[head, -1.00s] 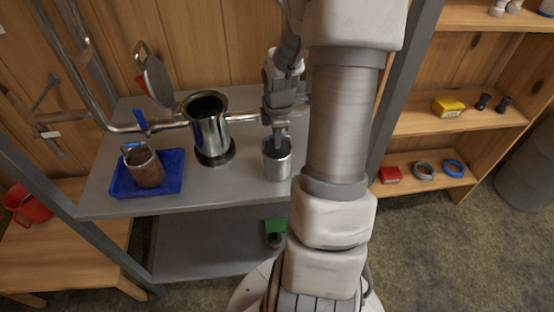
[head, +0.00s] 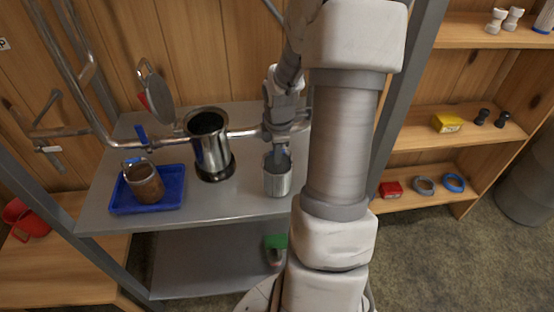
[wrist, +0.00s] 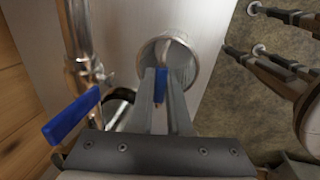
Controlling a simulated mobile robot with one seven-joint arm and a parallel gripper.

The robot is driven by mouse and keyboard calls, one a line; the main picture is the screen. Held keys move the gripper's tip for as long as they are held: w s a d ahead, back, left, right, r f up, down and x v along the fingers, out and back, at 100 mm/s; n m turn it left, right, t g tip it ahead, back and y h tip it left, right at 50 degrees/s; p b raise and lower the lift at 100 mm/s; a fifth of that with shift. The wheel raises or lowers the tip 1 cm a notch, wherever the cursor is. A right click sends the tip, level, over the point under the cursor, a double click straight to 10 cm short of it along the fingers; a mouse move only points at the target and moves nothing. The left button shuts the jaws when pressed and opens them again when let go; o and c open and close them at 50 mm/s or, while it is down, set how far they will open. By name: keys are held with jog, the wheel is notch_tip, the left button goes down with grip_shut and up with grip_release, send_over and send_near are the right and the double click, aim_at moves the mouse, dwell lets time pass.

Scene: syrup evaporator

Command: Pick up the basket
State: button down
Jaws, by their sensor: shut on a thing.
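A silver, open-topped cylindrical basket (head: 278,183) stands upright on the grey metal shelf near its front edge. In the wrist view its round rim (wrist: 146,52) surrounds my fingertips. My gripper (head: 281,154) points down into its mouth. In the wrist view my gripper (wrist: 163,82) is shut on a small blue part, seemingly the basket's handle, between the fingers. A second, brown basket (head: 146,187) with a handle stands in a blue tray (head: 118,206) at the left of the shelf.
A steel pot-like housing (head: 212,152) stands left of my gripper, joined to a pipe (head: 100,132). A round lid (head: 157,84) stands raised behind it. A blue lever (wrist: 70,117) is close in the wrist view. A green object (head: 276,241) is on the lower shelf.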

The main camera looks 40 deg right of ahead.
notch_tip(320, 180, up, 4)
jog(key=shift+r+p, duration=0.2)
jog(key=shift+p, duration=0.1)
jog(key=s+d+r+p, duration=0.1)
jog(key=s+d+r, duration=0.2)
jog(key=s+r, duration=0.3)
jog(key=s, duration=0.5)
jog(key=shift+r, duration=0.15)
jog(key=shift+s+d, duration=0.1)
